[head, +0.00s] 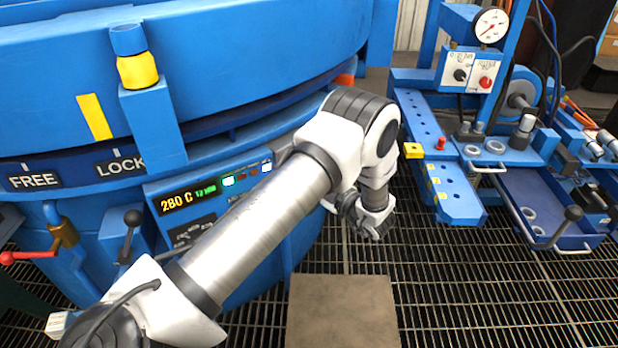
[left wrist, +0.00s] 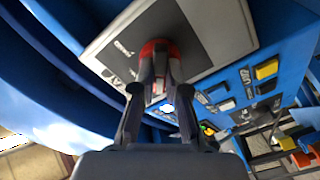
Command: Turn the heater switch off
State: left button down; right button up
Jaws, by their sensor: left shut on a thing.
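In the left wrist view a red knob (left wrist: 154,46) stands on a dark plate of the control panel (left wrist: 106,65). I take it to be the heater switch; its lettering is too blurred to read. My left gripper (left wrist: 160,66) is shut on this knob, with one finger on each side. In the head view the panel's display (head: 187,195) reads 280 C in orange, with green characters beside it. My left arm crosses in front of the panel there and hides the knob and the fingertips. My right gripper is in neither view.
The round blue furnace body (head: 250,60), with FREE and LOCK labels, fills the left. A lever with a red handle (head: 30,256) is at lower left. A blue bench with a gauge (head: 491,25) stands at right. Open grating (head: 450,290) lies between.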

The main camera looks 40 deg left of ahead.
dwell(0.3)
pick_arm(q)
jog(key=c, duration=1.2)
grip_release()
jog(key=d, duration=1.2)
jog(key=shift+s, duration=0.3)
